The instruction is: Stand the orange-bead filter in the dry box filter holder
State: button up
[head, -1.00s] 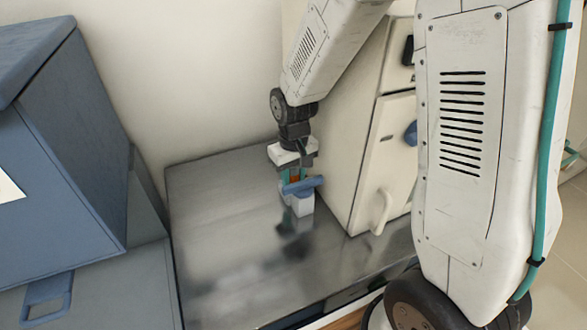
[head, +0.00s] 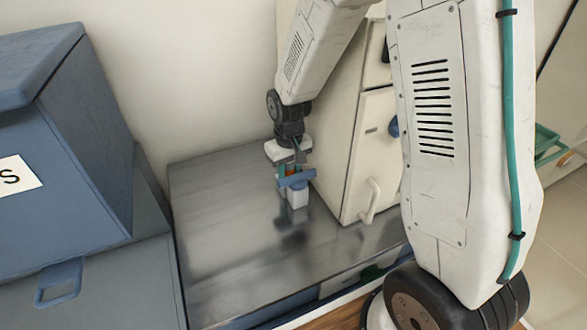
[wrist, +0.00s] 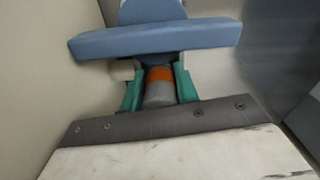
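My gripper (wrist: 157,92) points down, its teal fingers on either side of a grey cylinder (wrist: 158,94) with an orange band, which looks like the orange-bead filter. The fingers look closed on it. In the head view, the orange part (head: 292,170) shows small between the fingers. A blue bar (wrist: 155,40) lies across the filter's far end in the wrist view. In the head view, the same bar (head: 297,179) is above a small white block (head: 298,197), low over or on the metal bench. I cannot tell whether they touch the filter. No holder can be clearly identified.
The metal bench top (head: 225,240) is clear left of and in front of my gripper. A cream cabinet (head: 360,150) with a handle stands close on the right. A large blue box (head: 80,140) with a white label is on the left. The wall is behind.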

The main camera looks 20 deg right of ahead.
jog(key=shift+s+f+g, duration=0.25)
jog(key=shift+f+g, duration=0.05)
jog(key=shift+f, duration=0.1)
jog(key=shift+o, duration=0.8)
jog(key=shift+w+r, duration=0.85)
jog(key=shift+r, duration=0.15)
jog(key=r, duration=0.2)
jog(key=s+r, duration=0.1)
jog(key=r, duration=0.3)
jog(key=shift+s+r, duration=0.3)
